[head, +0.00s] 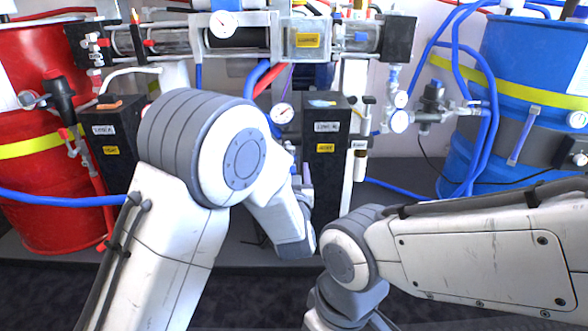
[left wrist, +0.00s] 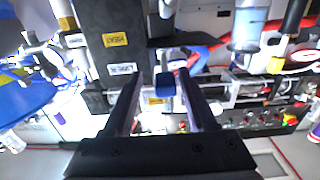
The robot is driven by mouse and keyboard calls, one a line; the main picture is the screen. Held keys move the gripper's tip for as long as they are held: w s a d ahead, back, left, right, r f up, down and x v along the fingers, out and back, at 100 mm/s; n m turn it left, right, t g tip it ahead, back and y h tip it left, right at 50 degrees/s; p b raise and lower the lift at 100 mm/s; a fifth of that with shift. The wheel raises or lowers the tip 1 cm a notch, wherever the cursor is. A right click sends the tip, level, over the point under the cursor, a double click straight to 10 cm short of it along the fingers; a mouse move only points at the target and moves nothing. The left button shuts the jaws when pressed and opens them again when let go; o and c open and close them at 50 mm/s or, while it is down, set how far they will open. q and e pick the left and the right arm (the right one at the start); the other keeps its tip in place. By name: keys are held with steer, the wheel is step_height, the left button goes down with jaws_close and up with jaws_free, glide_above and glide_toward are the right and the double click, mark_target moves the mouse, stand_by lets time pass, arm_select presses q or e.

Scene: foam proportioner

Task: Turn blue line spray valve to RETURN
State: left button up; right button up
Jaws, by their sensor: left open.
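My left gripper (left wrist: 162,82) is open in the left wrist view, its two dark fingers on either side of a small blue block, which looks like the blue valve handle (left wrist: 165,85). I cannot tell whether the fingers touch it. In the head view my left gripper (head: 303,184) is partly hidden behind its own arm, beside the dark LINE B box (head: 325,165). That box, with its white and yellow labels, also shows in the left wrist view (left wrist: 98,20). A blue piece (head: 322,103) shows on top of it in the head view. My right gripper is out of view.
A red drum (head: 35,200) stands at the left and a blue drum (head: 520,65) at the right. The dark LINE A box (head: 105,170) stands near the red drum. Gauges, hoses and a pump (head: 235,40) crowd the back. My right arm crosses the lower right.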

arm_select(q)
steer(key=shift+a, duration=0.3)
steer(key=shift+c, duration=0.9)
steer(key=shift+a, duration=0.1)
jaws_close()
